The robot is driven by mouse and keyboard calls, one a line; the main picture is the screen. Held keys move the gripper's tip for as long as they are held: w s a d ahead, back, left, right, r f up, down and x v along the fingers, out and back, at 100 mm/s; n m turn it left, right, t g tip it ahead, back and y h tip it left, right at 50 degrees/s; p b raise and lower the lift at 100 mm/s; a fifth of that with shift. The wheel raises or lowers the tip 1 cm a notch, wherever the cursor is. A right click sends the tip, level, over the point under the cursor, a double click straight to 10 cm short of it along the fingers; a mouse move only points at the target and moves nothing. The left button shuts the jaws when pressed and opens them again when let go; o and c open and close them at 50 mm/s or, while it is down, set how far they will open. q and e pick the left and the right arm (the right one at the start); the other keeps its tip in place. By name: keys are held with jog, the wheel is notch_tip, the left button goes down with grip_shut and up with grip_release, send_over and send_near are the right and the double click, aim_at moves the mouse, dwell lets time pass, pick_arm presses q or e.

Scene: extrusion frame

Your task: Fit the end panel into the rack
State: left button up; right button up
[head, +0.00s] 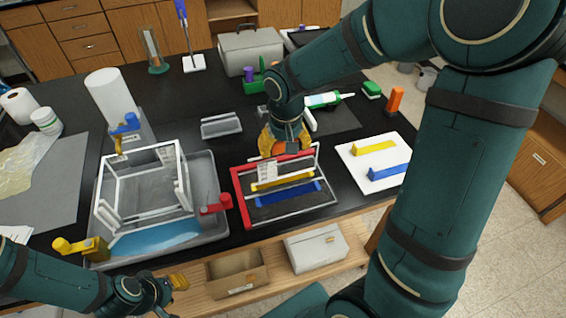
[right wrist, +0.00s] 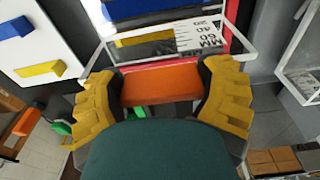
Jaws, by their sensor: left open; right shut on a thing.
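The white-edged rack frame (head: 318,172) stands on the black bench, with a red bar (head: 240,196) along its left and back sides. A yellow bar (head: 283,181) and a blue bar (head: 287,193) lie across it. My right gripper (head: 286,147) is at the rack's back edge, shut on an orange block (right wrist: 160,86). In the right wrist view, white edges and a millimetre scale (right wrist: 196,34) lie just beyond the block. I cannot tell whether the block belongs to the end panel. My left gripper (head: 176,294) is open and empty at the bench's front left, below the bench top.
A grey tray (head: 214,228) on the left holds a white open frame (head: 181,183), with yellow, blue and red clamps around it. A white board (head: 351,168) with yellow and blue bars lies right of the rack. A small grey tray (head: 221,126) and a grey toolbox (head: 250,52) stand behind.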

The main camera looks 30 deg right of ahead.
aim_at(284, 164)
jog(key=shift+w+f, duration=0.15)
jog(key=shift+f, duration=2.25)
jog(key=shift+b, duration=0.35)
jog(key=shift+f, duration=0.2)
jog(key=o, duration=1.2)
jog(key=shift+o, duration=0.2)
jog(key=shift+r, duration=0.1)
jog(key=shift+r, duration=0.1)
